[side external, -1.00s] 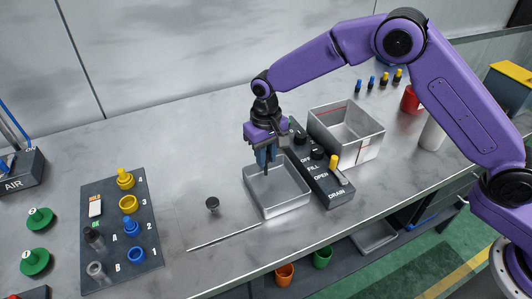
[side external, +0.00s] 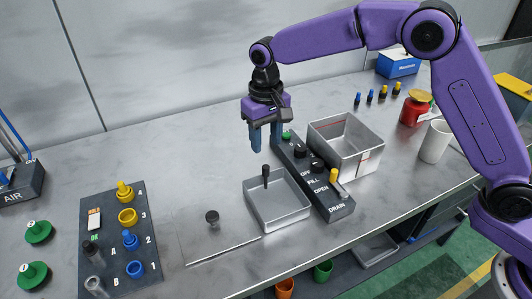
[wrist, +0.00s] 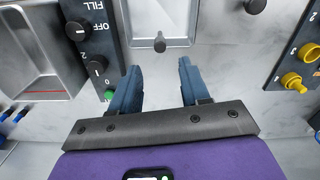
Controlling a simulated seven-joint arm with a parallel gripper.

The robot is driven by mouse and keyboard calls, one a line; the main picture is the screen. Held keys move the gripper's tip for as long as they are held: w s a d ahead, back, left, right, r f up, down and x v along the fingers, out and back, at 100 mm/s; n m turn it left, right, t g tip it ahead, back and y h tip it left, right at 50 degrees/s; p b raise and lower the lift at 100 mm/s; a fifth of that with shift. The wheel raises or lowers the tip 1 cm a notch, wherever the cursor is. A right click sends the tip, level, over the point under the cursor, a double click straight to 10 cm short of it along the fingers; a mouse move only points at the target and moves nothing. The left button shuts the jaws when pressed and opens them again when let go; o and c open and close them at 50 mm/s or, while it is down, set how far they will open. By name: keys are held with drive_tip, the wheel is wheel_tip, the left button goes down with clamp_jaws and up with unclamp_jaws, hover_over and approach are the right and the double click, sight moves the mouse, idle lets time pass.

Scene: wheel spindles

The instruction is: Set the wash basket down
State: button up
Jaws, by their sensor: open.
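The wash basket (side external: 292,214) is a shallow grey metal tray with a black upright handle (side external: 266,177) at its back edge. It rests level on the bench, left of the dark control strip, and looks empty. In the wrist view, part of the basket (wrist: 158,18) and its handle (wrist: 160,42) show at the top. My gripper (side external: 266,146) is open and empty above the bench, behind the basket and apart from the handle. In the wrist view, both blue fingers (wrist: 158,76) are spread with bare bench between them.
The control strip (side external: 312,178) has knobs and a yellow-topped lever. A deep metal tank (side external: 362,168) with a red line stands behind it on the right. A small dark knob (side external: 212,217) stands left of the basket. A panel of coloured pegs (side external: 112,260) lies further left.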

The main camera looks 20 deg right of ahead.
wheel_tip(320, 180, up, 2)
drive_tip(key=shift+r, duration=0.25)
drive_tip(key=s+d+n, duration=0.3)
drive_tip(key=s+d, duration=0.5)
drive_tip(key=s, duration=0.3)
drive_tip(key=s+d+n, duration=0.4)
drive_tip(key=s+d, duration=0.4)
drive_tip(key=s, duration=0.4)
drive_tip(key=s+d+n, duration=0.3)
drive_tip(key=s+d, duration=0.5)
drive_tip(key=s, duration=0.3)
drive_tip(key=shift+s+r+n, duration=0.4)
drive_tip(key=shift+r, duration=0.05)
drive_tip(key=shift+d, duration=0.1)
